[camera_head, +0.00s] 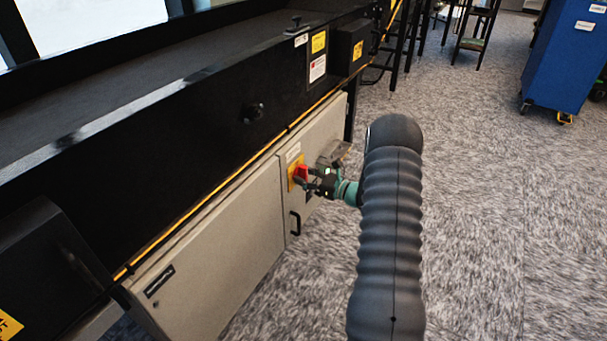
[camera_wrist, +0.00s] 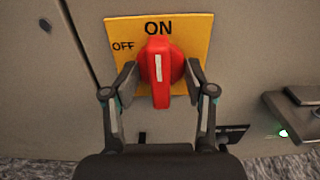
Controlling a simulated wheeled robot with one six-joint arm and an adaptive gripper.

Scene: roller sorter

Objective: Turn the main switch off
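The main switch is a red rotary knob (camera_wrist: 160,70) on a yellow plate (camera_wrist: 198,28) marked ON at the top and OFF at the upper left. The knob stands upright, its white line vertical and in line with ON. In the head view the red knob (camera_head: 301,172) is on the grey cabinet door. My gripper (camera_wrist: 158,78) is open, with one finger on each side of the knob. Small gaps seem to show between the fingers and the grip; contact cannot be told. In the head view my gripper (camera_head: 308,178) is right at the switch and partly covers it.
The grey cabinet (camera_head: 215,260) sits under the black sorter frame (camera_head: 200,150). A black door handle (camera_head: 295,223) is below the switch. A grey ledge-like part (camera_wrist: 300,105) juts out right of the switch. Carpeted floor (camera_head: 480,230) is clear to the right; a blue cart (camera_head: 565,55) stands far off.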

